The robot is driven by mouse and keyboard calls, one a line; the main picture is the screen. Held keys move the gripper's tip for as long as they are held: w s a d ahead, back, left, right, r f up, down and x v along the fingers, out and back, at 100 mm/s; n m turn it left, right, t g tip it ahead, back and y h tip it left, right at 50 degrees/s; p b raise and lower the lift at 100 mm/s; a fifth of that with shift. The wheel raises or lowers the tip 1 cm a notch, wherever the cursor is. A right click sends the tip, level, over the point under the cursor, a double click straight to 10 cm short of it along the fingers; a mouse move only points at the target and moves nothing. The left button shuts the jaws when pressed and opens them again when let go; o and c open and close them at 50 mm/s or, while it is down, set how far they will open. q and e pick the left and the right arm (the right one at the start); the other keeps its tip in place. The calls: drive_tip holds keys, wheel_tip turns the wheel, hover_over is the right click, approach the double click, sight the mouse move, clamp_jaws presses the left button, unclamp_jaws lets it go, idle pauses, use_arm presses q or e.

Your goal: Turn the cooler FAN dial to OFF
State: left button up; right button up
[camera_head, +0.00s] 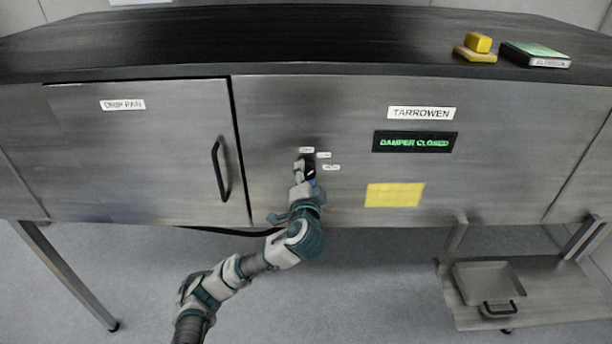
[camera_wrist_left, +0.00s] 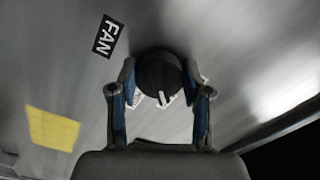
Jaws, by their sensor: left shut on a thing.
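The FAN dial (camera_wrist_left: 158,76) is a round black knob with a white pointer mark, in the left wrist view. A black FAN label (camera_wrist_left: 104,36) is beside it on the steel panel. My left gripper (camera_wrist_left: 160,82) is shut on the dial, with one finger on each side. In the head view my left gripper (camera_head: 306,171) reaches the panel from below and covers most of the dial. Small white labels (camera_head: 323,155) sit around the dial; their words are too small to read. My right gripper is not in view.
Yellow blocks (camera_head: 477,47) and a green-topped box (camera_head: 536,54) lie on the dark top. A tray (camera_head: 487,283) sits below.

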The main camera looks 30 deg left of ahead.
use_arm(q)
drive_tip(key=shift+d+f, duration=0.1)
drive_tip(key=shift+f, duration=0.05)
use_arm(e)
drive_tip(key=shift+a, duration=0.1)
use_arm(q)
drive_tip(key=n, duration=0.4)
drive_tip(key=shift+w+f+n, duration=0.1)
drive_tip(key=shift+n, duration=0.2)
drive_tip(key=n, duration=0.2)
drive_tip(key=shift+n, duration=0.4)
drive_tip(key=shift+n+p, duration=0.35)
drive_tip(key=shift+n, duration=0.35)
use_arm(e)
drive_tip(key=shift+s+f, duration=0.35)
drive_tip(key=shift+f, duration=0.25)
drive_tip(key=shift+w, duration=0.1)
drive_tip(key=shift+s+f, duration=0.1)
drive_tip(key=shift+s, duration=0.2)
use_arm(q)
drive_tip(key=o, duration=1)
drive_tip(key=shift+c, duration=0.2)
drive_tip(key=shift+o, duration=1)
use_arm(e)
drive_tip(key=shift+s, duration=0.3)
